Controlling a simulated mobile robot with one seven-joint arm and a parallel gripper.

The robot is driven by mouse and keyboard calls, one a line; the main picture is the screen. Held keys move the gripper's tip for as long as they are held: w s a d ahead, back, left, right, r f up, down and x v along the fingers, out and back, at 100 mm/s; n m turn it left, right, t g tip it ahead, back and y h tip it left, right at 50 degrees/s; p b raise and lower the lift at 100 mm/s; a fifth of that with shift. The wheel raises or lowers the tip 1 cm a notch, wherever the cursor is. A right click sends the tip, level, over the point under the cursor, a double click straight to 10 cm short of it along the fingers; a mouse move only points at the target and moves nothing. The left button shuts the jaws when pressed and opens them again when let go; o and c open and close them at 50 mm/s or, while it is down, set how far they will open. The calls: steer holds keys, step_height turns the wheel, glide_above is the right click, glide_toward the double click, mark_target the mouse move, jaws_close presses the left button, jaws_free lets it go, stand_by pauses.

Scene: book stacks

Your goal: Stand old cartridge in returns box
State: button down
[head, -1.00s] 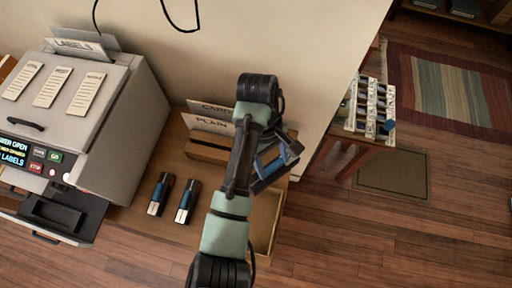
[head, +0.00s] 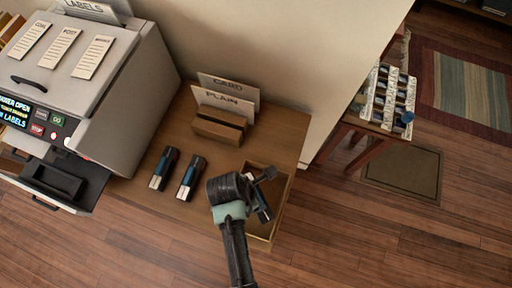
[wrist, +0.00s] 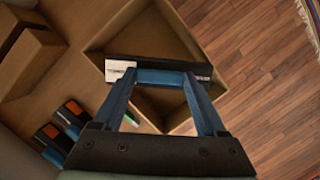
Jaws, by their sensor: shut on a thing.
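My gripper (wrist: 160,85) is shut on the old cartridge (wrist: 160,66), a dark bar with a white label at one end. It lies crosswise between the blue fingertips. The returns box (wrist: 186,38) is an open tan box; in the wrist view the cartridge is over its opening. I cannot tell how far the cartridge is above the floor of the box. In the head view the box (head: 274,228) stands at the table's right end, partly covered by my arm and gripper (head: 263,196). The cartridge is mostly hidden there.
Two blue-and-black cartridges (head: 164,168) (head: 191,178) lie left of the box. A wooden holder (head: 219,127) with CARD and PLAIN cards stands behind. The label printer (head: 90,75) with its open drawer is at left. A rack (head: 388,100) stands beyond the wall.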

steer(key=shift+f+b, duration=0.3)
steer(key=shift+f, duration=2.35)
steer(key=shift+f, duration=0.15)
jaws_free()
steer(key=p+v, duration=0.1)
steer(key=v, duration=1.1)
